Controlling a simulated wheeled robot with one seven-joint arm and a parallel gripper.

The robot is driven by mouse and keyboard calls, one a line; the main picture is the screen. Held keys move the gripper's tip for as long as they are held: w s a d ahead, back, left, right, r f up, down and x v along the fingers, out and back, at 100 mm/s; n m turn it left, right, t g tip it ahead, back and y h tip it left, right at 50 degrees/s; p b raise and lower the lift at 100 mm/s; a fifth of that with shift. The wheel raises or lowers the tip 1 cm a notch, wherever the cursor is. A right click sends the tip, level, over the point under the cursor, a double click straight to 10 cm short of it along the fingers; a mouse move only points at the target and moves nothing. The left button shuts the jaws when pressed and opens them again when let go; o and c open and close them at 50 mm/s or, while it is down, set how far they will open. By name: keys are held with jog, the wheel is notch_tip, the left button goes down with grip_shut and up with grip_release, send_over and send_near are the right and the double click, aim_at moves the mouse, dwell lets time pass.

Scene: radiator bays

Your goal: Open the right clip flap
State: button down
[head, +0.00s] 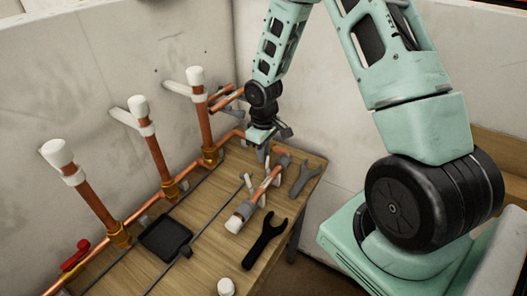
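A short copper pipe (264,186) lies on the table in grey holders. A grey clip-like part (248,183) stands up beside its middle, and another grey part (283,161) is at its far right end. I cannot tell for sure which part is the right clip flap, or whether it is open or shut. My gripper (264,152) points down just above the far end of this pipe. Its fingers are small and partly hidden by the wrist, so their opening and any contact are unclear.
Several upright copper pipes with white caps (138,105) stand along the left wall. A grey wrench (304,177), a black wrench (265,242), a black tray (165,239) and a white cap (226,287) lie on the wooden table (215,203). A red-handled valve (75,256) is at left.

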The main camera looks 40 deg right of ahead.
jog(key=shift+w+a+f+g+h+p, duration=0.15)
jog(key=shift+w+g+h+p, duration=0.2)
jog(key=shift+g, duration=0.4)
jog(key=shift+w+a+f+g+h+p, duration=0.15)
jog(key=shift+w+g+p, duration=0.25)
jog(key=shift+g, duration=0.35)
jog(key=c, duration=1.3)
grip_release()
jog(key=shift+c, duration=0.2)
jog(key=b+v, duration=0.3)
jog(key=v, duration=1.4)
jog(key=shift+r, duration=0.2)
